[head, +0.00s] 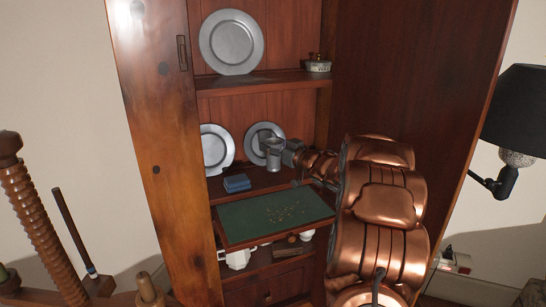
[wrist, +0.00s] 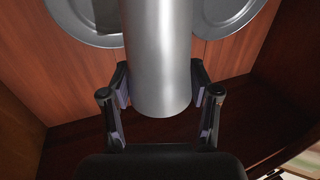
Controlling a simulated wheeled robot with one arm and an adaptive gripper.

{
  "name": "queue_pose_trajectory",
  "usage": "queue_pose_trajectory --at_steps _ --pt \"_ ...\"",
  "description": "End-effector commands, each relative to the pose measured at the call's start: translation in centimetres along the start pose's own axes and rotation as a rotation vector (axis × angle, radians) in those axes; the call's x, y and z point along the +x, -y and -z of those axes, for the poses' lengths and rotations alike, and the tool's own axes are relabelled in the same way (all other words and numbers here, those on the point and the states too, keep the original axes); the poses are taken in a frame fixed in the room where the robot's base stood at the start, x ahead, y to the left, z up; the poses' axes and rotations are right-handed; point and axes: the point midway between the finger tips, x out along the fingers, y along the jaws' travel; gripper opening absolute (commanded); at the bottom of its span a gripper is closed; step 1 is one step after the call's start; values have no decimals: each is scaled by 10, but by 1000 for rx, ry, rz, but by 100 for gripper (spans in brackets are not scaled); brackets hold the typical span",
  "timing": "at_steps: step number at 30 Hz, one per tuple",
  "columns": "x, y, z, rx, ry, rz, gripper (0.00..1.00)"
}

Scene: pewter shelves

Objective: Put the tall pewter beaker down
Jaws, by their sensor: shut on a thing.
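The tall pewter beaker (wrist: 156,60) is a plain grey metal cylinder between the two fingers of my gripper (wrist: 160,98) in the wrist view. My gripper is shut on it. In the head view the beaker (head: 273,155) shows small and upright at the end of my copper-coloured arm, in front of a pewter plate, at the middle shelf (head: 262,181) of the cabinet. My gripper (head: 290,152) reaches it from the right. I cannot tell whether the beaker's base touches the shelf.
Pewter plates (head: 216,148) lean at the back of the middle shelf, and a large plate (head: 231,42) stands above. A blue box (head: 237,183) lies left of the beaker. A green-topped board (head: 272,214) juts out below. The cabinet door (head: 155,120) stands at the left.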

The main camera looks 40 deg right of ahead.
Motion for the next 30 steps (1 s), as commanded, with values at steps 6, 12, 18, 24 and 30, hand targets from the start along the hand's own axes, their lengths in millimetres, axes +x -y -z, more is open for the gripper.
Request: queue_pose_trajectory --at_steps 6,12,18,24,30 --pt "8 -4 -4 2 0 1 18" --pt "7 -4 -34 4 1 0 18" --pt "6 -4 -36 2 0 0 18" --pt "6 -4 -38 2 0 0 18" --pt "6 -4 -39 1 0 0 75"
